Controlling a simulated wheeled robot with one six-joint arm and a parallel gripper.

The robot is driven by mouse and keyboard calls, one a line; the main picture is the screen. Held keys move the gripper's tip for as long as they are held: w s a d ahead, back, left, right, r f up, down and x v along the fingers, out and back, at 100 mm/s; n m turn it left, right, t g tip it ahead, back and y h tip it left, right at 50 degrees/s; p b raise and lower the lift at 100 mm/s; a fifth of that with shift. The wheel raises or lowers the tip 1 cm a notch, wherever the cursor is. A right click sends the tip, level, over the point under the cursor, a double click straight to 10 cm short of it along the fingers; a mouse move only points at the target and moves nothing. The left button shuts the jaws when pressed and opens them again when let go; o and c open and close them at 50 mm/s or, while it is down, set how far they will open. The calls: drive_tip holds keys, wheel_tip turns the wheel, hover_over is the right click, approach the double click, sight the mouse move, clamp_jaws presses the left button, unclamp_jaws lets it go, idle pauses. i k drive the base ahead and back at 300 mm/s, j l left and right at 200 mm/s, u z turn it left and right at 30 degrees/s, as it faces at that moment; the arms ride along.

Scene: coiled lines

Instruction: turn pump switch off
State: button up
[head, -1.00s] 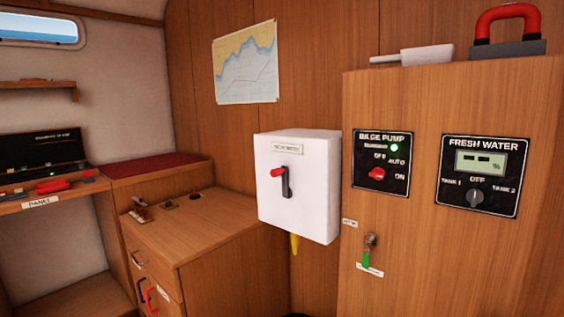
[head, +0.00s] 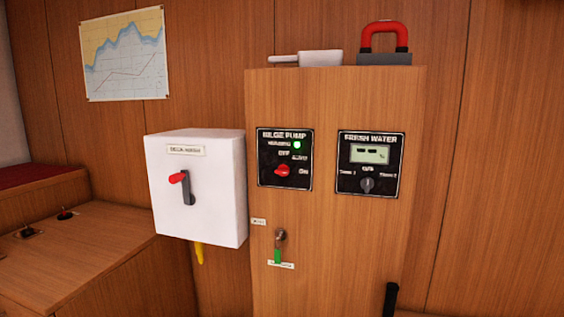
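The bilge pump panel (head: 285,158) is a black plate on the upper left of the wooden cabinet front. Its red rotary switch (head: 282,170) sits below the OFF, AUTO and ON labels, and its pointing direction is too small to tell for sure. A green lamp (head: 297,145) on the panel is lit. Left of it, a white box (head: 196,208) with a small name label carries a lever with a red knob (head: 176,178). My gripper does not show in the view.
The fresh water panel (head: 370,163) with a display and grey knob is right of the bilge panel. A green-handled valve (head: 279,246) sits below. A red-handled block (head: 384,44) and a white scoop-like object (head: 306,58) lie on the cabinet (head: 335,230). The white box juts out beside the panel.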

sight(283, 170)
drive_tip(key=i+j, duration=0.1)
drive_tip(key=j, duration=0.3)
drive_tip(key=i+j, duration=0.15)
drive_tip(key=j, duration=0.25)
drive_tip(key=i+j, duration=0.1)
drive_tip(key=j, duration=0.35)
